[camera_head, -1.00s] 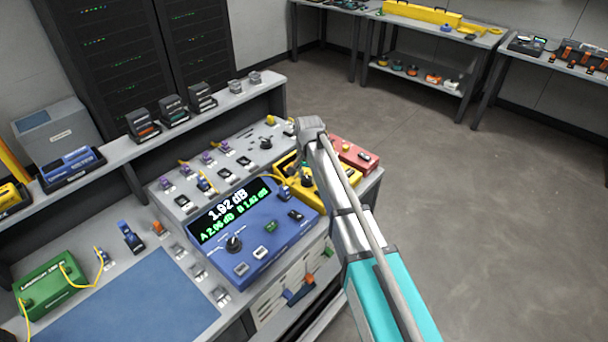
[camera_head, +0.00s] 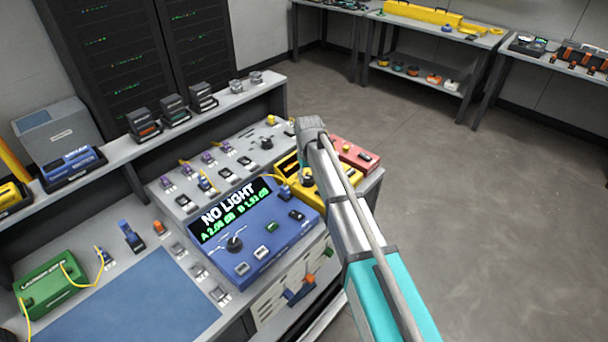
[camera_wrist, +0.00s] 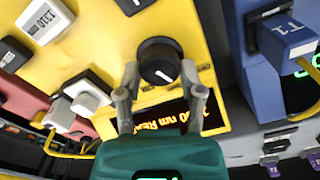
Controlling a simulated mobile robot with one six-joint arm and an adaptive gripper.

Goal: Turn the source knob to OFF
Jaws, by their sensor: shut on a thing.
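The black source knob (camera_wrist: 158,60) sits on the yellow source box (camera_wrist: 105,40). In the wrist view the knob's white pointer mark faces toward my gripper and slightly right. My gripper (camera_wrist: 160,82) is shut on the knob, with one finger on each side. A small lit amber display (camera_wrist: 175,120) on the yellow box is partly hidden by the right finger and the green gripper body; I cannot read it all. In the head view the yellow box (camera_head: 327,203) is partly covered by my arm, and my fingertips are hidden. The blue meter's display (camera_head: 233,210) reads NO LIGHT.
The blue meter (camera_head: 258,262) with its own knob stands left of the yellow box, and a red box (camera_head: 354,154) stands right. A blue plug (camera_wrist: 283,40) is close to the gripper's right. White plugs (camera_wrist: 88,95) and yellow cables lie to its left.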

